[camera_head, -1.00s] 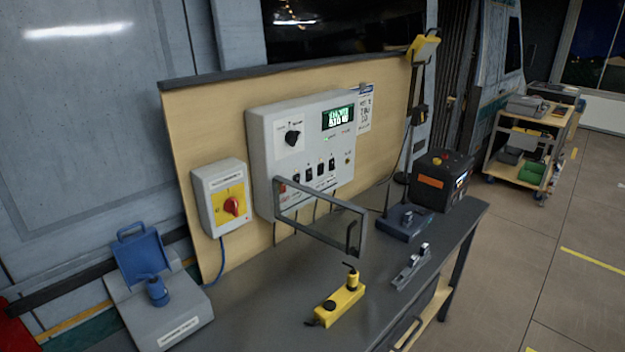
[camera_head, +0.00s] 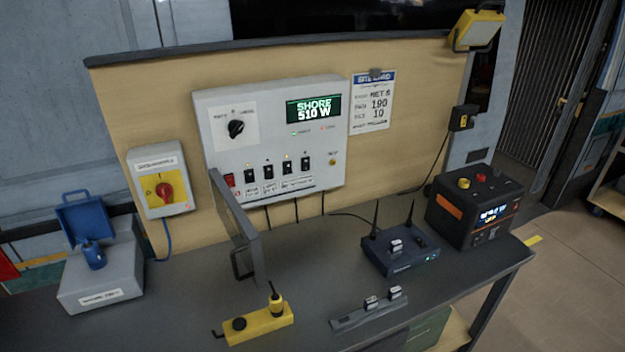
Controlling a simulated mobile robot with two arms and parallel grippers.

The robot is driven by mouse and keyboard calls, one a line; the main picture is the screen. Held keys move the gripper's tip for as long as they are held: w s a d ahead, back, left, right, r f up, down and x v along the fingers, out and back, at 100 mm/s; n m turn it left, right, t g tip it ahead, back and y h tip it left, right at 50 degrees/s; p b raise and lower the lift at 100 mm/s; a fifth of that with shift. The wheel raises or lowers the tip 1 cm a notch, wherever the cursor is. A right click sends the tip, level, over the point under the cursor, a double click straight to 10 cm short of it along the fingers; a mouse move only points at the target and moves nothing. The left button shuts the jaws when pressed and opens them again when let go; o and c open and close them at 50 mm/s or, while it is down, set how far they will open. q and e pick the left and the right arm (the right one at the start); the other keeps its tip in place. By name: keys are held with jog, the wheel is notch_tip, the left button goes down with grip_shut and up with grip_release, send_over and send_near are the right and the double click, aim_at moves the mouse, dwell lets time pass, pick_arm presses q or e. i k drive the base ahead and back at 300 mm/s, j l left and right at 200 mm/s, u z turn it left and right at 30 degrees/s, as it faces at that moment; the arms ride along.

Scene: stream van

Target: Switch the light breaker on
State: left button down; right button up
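A light grey control panel (camera_head: 330,155) is mounted on the wooden backboard. Its green screen (camera_head: 313,109) reads "SHORE 510 W". A black rotary knob (camera_head: 236,128) is at its upper left. Along the bottom are a red switch (camera_head: 229,180) and a row of several black breaker switches (camera_head: 268,171) with small lamps above some. Their labels are too small to read surely, so I cannot tell which is the light breaker or its position. A grey hinged frame (camera_head: 236,225) with a handle stands swung out from the panel's lower left. Neither gripper is in view.
A red rotary switch box (camera_head: 163,190) is left of the panel. On the dark bench (camera_head: 200,305) are a blue-lidded socket box (camera_head: 103,275), a yellow device (camera_head: 258,323), a grey strip (camera_head: 370,310), a router (camera_head: 400,253) and a black power box (camera_head: 474,208). A yellow lamp (camera_head: 478,30) is upper right.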

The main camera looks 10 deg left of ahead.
aim_at(268, 171)
jog(key=l+u, duration=0.5)
jog(key=l, duration=1.75)
jog(key=i, duration=0.05)
